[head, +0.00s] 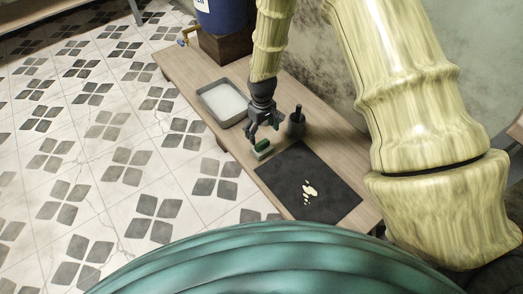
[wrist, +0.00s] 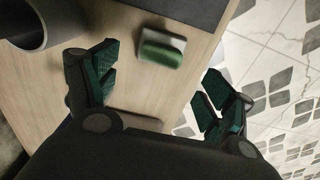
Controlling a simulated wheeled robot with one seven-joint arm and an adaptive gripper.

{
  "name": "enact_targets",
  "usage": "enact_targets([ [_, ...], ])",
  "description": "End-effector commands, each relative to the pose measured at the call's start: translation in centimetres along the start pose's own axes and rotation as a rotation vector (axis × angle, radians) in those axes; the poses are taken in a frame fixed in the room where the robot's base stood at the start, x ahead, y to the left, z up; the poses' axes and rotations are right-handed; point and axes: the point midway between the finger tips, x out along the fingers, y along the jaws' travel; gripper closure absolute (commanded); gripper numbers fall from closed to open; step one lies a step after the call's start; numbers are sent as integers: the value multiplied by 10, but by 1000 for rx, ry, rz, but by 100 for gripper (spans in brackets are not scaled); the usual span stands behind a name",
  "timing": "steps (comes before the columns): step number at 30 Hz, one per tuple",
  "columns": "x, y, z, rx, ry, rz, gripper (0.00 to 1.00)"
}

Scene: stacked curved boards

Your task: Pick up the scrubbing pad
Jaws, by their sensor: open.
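The scrubbing pad (head: 262,147) is a small block, green on one side and pale on the other. In the wrist view the pad (wrist: 162,47) sits beyond my fingertips, roughly between the two fingers. My gripper (head: 264,128) hangs over the table close to the pad. In the wrist view my gripper (wrist: 158,80) is open and empty, its green-padded fingers spread apart.
A dark mat (head: 285,185) with a cream-coloured spill (head: 309,190) lies at the near end. A dark cup-like holder (head: 296,122) stands right of my gripper. A grey tray (head: 212,106) lies to the left. A blue barrel (head: 222,18) stands on a block behind.

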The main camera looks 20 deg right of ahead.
Motion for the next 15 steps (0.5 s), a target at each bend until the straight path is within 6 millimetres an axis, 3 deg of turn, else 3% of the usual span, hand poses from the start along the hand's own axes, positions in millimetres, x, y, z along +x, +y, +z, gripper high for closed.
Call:
enact_targets([
  [3, 20, 0, 1, 0, -2, 0, 18],
  [15, 43, -1, 1, 0, 0, 0, 18],
])
